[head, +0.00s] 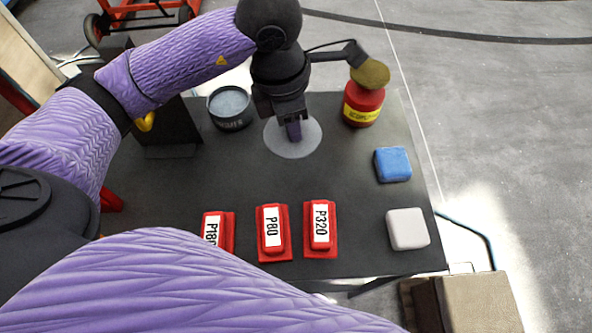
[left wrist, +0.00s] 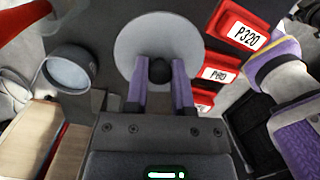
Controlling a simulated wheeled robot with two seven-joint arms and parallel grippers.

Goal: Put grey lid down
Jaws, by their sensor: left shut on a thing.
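The grey lid (head: 306,146) is a flat round disc with a black knob (left wrist: 159,70) at its middle. It is over the dark table top, right of the open tin; I cannot tell whether it touches the table. My left gripper (head: 293,130) is above the lid, pointing down. In the left wrist view its two purple fingers are shut on the knob, with the lid's disc (left wrist: 134,44) beyond them. The dark tin (head: 230,122) is open and shows grey contents. My right gripper is not in view.
A red pot (head: 362,104) with a yellow label stands right of the lid. A blue block (head: 393,164) and a white block (head: 407,229) are near the right edge. Red sanding blocks marked P180, P80 (head: 272,229) and P320 (head: 320,225) line the front. The table's middle is clear.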

